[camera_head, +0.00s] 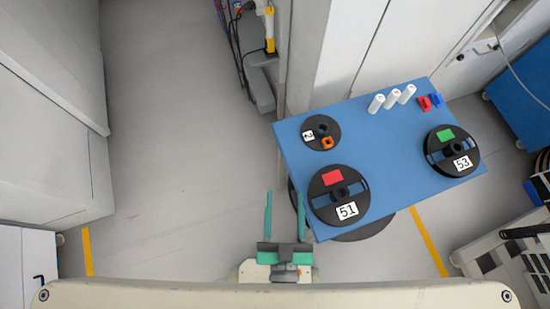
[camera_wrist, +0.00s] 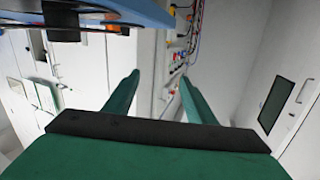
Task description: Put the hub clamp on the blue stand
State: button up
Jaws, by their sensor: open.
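A small orange piece with a dark hole, which looks like the hub clamp (camera_head: 327,143), lies on a small black disc (camera_head: 314,121) labelled 2 at the left of the blue table. A small blue piece (camera_head: 437,100), possibly the blue stand, is beside a similar red piece (camera_head: 424,103) at the table's far right; I cannot tell for certain. My gripper (camera_head: 285,203) has green fingers spread apart. It is empty, left of the table's near corner and apart from the orange piece. In the wrist view my gripper (camera_wrist: 160,82) has nothing between its fingers.
The blue table (camera_head: 385,155) also holds a black reel (camera_head: 325,207) labelled 51, another reel (camera_head: 440,162) labelled 53, and three white cylinders (camera_head: 392,98). Its edge (camera_wrist: 120,12) shows at the wrist view's upper left. Open grey floor (camera_head: 180,150) lies left of the table.

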jog(key=s+f, duration=0.1)
jog(key=s+a+f+g, duration=0.1)
jog(key=s+a+g, duration=0.1)
jog(key=s, duration=0.1)
jog(key=shift+a+f+n, duration=0.25)
jog(key=shift+f+n, duration=0.15)
jog(key=shift+w, duration=0.1)
jog(key=shift+d, duration=0.15)
